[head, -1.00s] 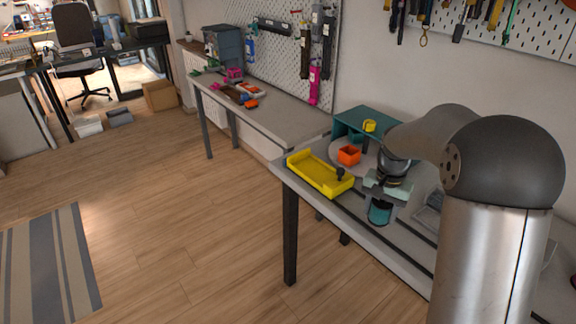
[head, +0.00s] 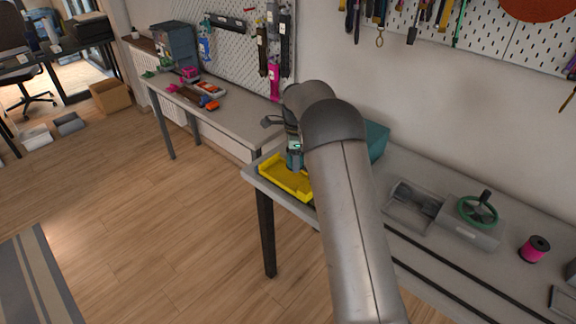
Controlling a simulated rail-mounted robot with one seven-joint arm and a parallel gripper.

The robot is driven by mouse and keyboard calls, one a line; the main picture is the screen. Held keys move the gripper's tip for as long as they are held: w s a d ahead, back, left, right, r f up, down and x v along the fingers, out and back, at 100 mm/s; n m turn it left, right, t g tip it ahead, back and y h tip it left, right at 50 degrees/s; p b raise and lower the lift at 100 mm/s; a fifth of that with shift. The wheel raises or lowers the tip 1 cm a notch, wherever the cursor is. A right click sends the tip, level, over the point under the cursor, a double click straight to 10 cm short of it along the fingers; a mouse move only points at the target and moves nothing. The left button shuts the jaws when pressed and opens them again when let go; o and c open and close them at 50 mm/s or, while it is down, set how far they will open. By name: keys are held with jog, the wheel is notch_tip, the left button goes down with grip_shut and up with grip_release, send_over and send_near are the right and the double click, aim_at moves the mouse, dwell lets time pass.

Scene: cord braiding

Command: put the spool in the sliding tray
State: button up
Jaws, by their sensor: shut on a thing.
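The yellow tray (head: 283,181) sits at the left end of the near workbench, its right end hidden behind my arm. My gripper (head: 294,149) is over the back right part of the tray, partly covered by my own arm. It is shut on a teal spool (head: 295,161), which is small in view and looks upright. Its lower end is low over or inside the tray; I cannot tell whether it touches the floor of the tray.
A teal box (head: 377,141) stands behind my arm. To the right are a grey holder with a green handwheel (head: 478,209) and a pink spool (head: 534,249). Dark rails run along the bench front. A second bench (head: 226,117) stands at the left.

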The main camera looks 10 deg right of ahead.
jog(key=p, duration=0.2)
send_over(288, 176)
notch_tip(288, 176, down, 6)
jog(key=shift+s, duration=0.15)
jog(key=shift+f, duration=1.8)
jog(key=o, duration=1)
